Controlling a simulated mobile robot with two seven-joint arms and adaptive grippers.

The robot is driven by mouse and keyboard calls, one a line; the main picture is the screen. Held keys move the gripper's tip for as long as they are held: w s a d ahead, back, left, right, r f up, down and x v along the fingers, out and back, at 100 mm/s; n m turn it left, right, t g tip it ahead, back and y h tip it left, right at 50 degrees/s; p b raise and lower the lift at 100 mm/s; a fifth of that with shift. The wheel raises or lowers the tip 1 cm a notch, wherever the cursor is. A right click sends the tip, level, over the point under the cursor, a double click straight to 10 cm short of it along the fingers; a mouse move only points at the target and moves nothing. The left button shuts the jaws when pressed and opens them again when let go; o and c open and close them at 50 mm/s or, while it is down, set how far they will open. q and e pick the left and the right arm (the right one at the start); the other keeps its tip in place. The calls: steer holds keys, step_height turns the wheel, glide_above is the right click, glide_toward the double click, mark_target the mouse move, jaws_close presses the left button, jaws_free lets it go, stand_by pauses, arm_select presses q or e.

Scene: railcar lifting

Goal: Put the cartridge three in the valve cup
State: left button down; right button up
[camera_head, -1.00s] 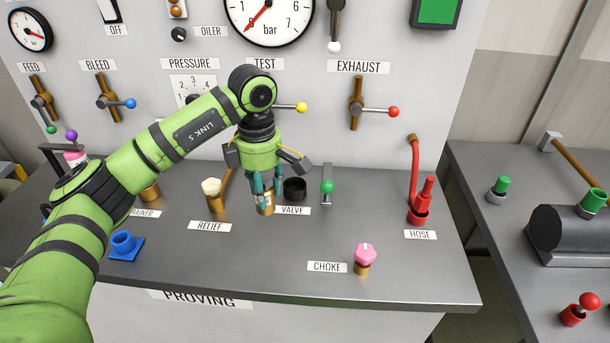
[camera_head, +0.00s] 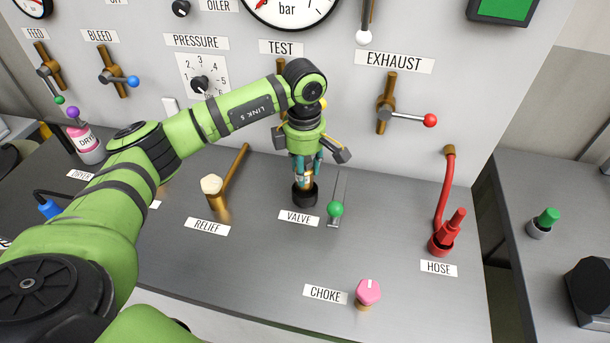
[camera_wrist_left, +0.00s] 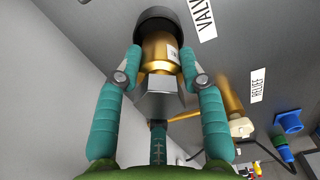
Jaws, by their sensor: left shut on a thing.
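My left gripper (camera_head: 304,176) is shut on a brass cartridge with a pale label (camera_head: 306,181). It holds the cartridge upright at the black valve cup (camera_head: 305,196), behind the VALVE label. In the left wrist view the fingers grip the brass cartridge (camera_wrist_left: 160,52), and its far end meets the dark cup (camera_wrist_left: 170,20). The cartridge's lower end is hidden by the cup rim, so I cannot tell how deep it sits. The number on the cartridge is not readable. My right gripper is not in view.
A green-knobbed lever (camera_head: 336,209) stands close to the right of the cup. The brass relief valve (camera_head: 216,194) is to the left. The pink choke knob (camera_head: 368,292) and red hose fitting (camera_head: 448,233) are to the right. The panel wall rises behind; the front bench is clear.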

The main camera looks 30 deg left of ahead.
arm_select(q)
step_height(320, 180, down, 3)
steer(key=shift+w+f+p, duration=0.15)
steer(key=shift+p, duration=0.45)
steer(key=shift+f, duration=0.3)
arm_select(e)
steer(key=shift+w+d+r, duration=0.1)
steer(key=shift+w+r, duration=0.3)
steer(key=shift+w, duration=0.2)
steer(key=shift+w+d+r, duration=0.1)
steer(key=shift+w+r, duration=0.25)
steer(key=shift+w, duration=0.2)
arm_select(q)
steer(key=shift+f, duration=0.2)
steer(key=c, duration=0.7)
jaws_free()
steer(key=shift+c, duration=0.2)
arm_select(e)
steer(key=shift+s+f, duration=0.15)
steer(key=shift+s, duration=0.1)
arm_select(q)
steer(key=shift+r, duration=0.1)
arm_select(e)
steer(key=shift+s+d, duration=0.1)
